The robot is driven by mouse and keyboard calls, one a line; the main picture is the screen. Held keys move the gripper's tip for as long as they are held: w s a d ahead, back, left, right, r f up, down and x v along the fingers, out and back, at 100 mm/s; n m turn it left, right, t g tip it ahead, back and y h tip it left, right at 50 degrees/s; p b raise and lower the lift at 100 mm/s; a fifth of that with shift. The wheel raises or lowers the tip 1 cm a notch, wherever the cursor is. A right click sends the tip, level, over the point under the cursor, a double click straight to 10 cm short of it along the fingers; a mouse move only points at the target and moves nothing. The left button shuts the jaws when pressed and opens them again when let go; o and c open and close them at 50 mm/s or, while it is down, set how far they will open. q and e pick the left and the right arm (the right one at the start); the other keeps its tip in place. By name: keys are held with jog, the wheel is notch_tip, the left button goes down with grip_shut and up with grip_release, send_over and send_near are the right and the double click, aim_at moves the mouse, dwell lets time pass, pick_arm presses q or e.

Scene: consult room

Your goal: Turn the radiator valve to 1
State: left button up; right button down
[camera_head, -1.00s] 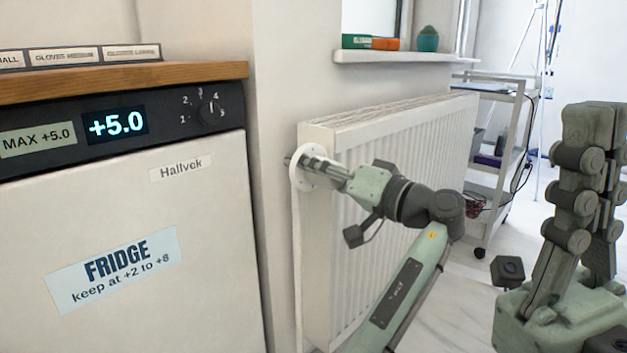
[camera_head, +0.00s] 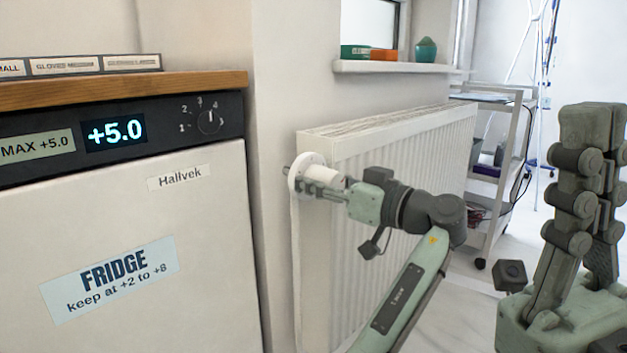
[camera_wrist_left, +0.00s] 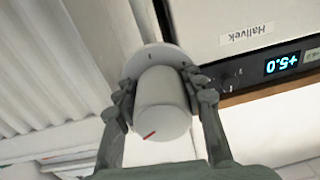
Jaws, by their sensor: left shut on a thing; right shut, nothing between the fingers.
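The white radiator valve (camera_head: 322,177) sits at the near upper end of the white radiator (camera_head: 400,180), with a round white collar behind it. My left gripper (camera_head: 318,187) is shut on the valve knob. In the left wrist view the knob (camera_wrist_left: 161,105) lies between the two fingers (camera_wrist_left: 160,95), and a red mark shows on its end face toward the lower left. The numbers on the valve cannot be read. My right gripper (camera_head: 590,125) is shut and empty, raised at the right, away from the radiator.
A fridge (camera_head: 110,240) with a dial (camera_head: 209,121) and a +5.0 display stands at the left, close to the valve. A windowsill (camera_head: 400,67) with small boxes and a green pot is above the radiator. A trolley (camera_head: 500,170) stands behind.

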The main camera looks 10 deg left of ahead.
aim_at(338, 186)
pick_arm(q)
jog(key=shift+w+r, duration=0.1)
dwell(0.3)
jog(key=o, duration=0.9)
jog(key=shift+o, duration=0.2)
jog(key=shift+v, duration=3.75)
